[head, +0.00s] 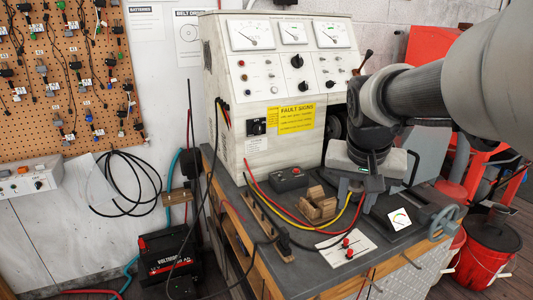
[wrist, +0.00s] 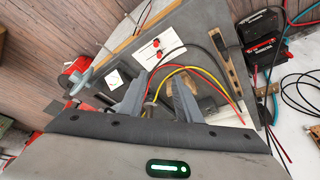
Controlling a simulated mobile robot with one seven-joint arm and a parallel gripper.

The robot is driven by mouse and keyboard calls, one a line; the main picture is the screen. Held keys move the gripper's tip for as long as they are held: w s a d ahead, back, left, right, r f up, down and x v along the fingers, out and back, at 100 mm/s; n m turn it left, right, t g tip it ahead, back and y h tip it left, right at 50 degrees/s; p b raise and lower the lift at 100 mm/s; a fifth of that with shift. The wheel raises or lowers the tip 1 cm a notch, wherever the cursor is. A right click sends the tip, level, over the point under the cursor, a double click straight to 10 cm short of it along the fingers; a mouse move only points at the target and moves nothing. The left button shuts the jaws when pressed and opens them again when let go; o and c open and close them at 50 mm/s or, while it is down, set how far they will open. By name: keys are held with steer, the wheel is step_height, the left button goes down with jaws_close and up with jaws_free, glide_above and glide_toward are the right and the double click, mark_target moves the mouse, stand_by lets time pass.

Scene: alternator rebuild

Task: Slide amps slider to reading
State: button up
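A white card (head: 347,248) with two red slider knobs lies on the front of the bench. It also shows in the wrist view (wrist: 173,36), with its upper knob (wrist: 156,42) and lower knob (wrist: 158,54). I cannot read its labels, so I cannot tell which is amps. A small white meter card (head: 399,219) with a dial and needle stands right of it, also in the wrist view (wrist: 112,79). My gripper (head: 357,194) is above the bench behind the slider card, apart from the knobs.
Red, yellow and black cables (head: 325,225) run across the bench beneath my gripper. A wooden block (head: 317,207) and a grey box with a red button (head: 289,179) sit behind. The test console (head: 285,75) rises at the back.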

mark_target(346, 240)
steer(key=b+x, duration=0.4)
steer(key=x, duration=1.3)
steer(key=shift+w+f+b, duration=0.15)
steer(key=shift+b, duration=0.15)
jaws_close()
